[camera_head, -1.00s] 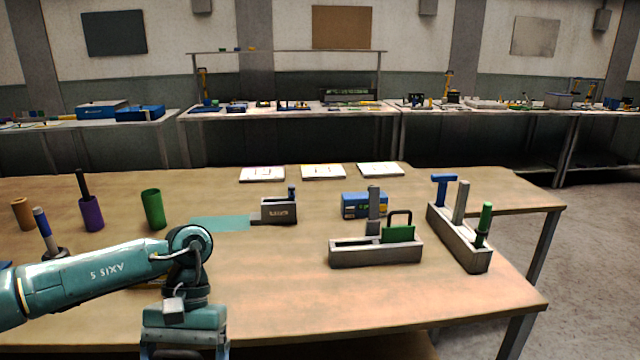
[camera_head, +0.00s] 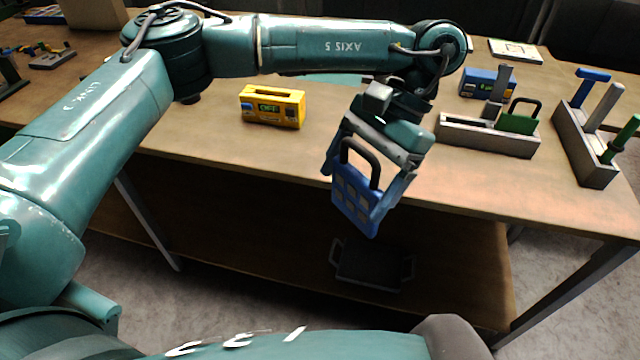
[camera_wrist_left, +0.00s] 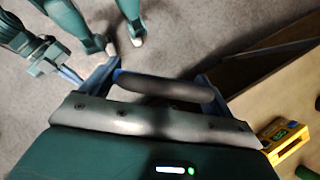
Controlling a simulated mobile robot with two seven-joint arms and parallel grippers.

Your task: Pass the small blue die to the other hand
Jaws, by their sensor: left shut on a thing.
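The small blue die (camera_head: 352,200) is a blue plate with pale square windows and a dark arched handle. My left gripper (camera_head: 368,190) is shut on it and holds it in the air beyond the table's front edge. In the left wrist view the die's dark handle (camera_wrist_left: 160,89) spans between the fingers of my left gripper (camera_wrist_left: 158,88); most of its plate is hidden. What looks like my right gripper (camera_wrist_left: 48,62) shows small at the upper left of the left wrist view, apart from the die. Its jaws are too small to read.
A yellow device (camera_head: 272,106) stands on the wooden table (camera_head: 220,150). A grey rack (camera_head: 487,137) holds a green die (camera_head: 520,119) with a handle. A second rack (camera_head: 583,146) stands at the right, a blue device (camera_head: 487,82) behind. A dark tray (camera_head: 372,268) lies below the tabletop.

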